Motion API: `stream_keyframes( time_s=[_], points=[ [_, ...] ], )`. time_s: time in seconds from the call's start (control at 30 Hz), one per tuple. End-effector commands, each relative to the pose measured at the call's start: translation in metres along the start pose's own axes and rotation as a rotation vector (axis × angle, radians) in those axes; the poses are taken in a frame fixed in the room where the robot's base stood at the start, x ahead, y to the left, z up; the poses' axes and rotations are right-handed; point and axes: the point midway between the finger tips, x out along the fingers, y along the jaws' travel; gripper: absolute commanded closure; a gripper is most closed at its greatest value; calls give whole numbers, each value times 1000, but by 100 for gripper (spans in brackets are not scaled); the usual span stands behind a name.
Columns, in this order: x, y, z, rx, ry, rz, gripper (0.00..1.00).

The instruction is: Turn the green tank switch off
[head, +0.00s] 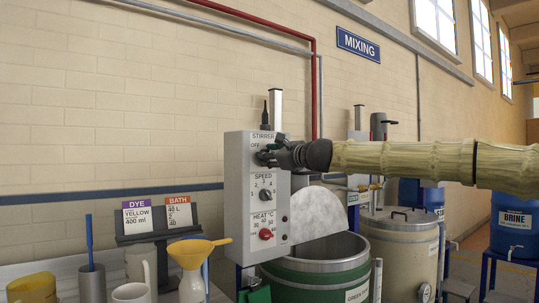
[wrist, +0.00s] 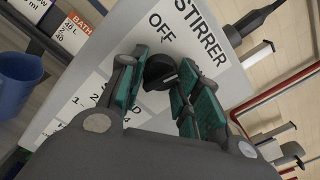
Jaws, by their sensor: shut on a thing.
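The green tank (head: 315,285) stands at the lower middle of the head view, with a white control panel (head: 241,215) on its left side. At the panel's top is the stirrer switch, a black knob (wrist: 158,71) under the words STIRRER and OFF in the wrist view. My gripper (head: 268,155) reaches in from the right and is shut on this knob; its green-padded fingers (wrist: 163,75) lie on both sides of it. The fingers hide part of the knob and the labels around it. I cannot tell for sure where its pointer stands.
Below are a SPEED knob (head: 265,194) and a red HEAT knob (head: 265,234). A cream tank (head: 402,250) stands to the right, blue brine barrels (head: 514,228) farther right. A yellow funnel (head: 192,252), mugs and dye cards (head: 137,217) crowd the bench at left.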

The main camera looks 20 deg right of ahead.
Motion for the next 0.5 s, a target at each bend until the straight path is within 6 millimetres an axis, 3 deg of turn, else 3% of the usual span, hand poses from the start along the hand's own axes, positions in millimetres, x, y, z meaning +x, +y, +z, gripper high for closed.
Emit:
stream_keyframes(
  time_s=[0.5],
  points=[
    [0, 0, 0, -493, 0, -1, 91]
  ],
)
